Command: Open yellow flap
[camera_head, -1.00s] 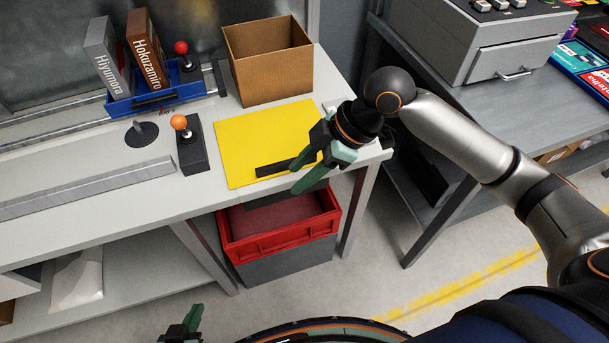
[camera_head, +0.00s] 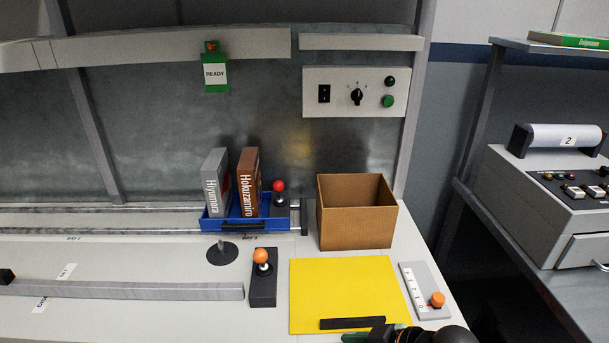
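The yellow flap (camera_head: 345,283) lies flat in the worktop. Its black handle bar (camera_head: 346,323) runs along its front edge. My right gripper (camera_head: 374,336) is at the bottom edge of the view, close to the right end of the handle. Its fingers are mostly cut off by the frame, so I cannot tell whether they are open or touch the handle. My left gripper is out of view.
An open cardboard box (camera_head: 354,222) stands behind the flap. A slider panel (camera_head: 421,285) with an orange knob is right of it, and an orange-topped joystick (camera_head: 263,290) left. A blue tray (camera_head: 232,223) holds two boxes (camera_head: 215,190), (camera_head: 248,184).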

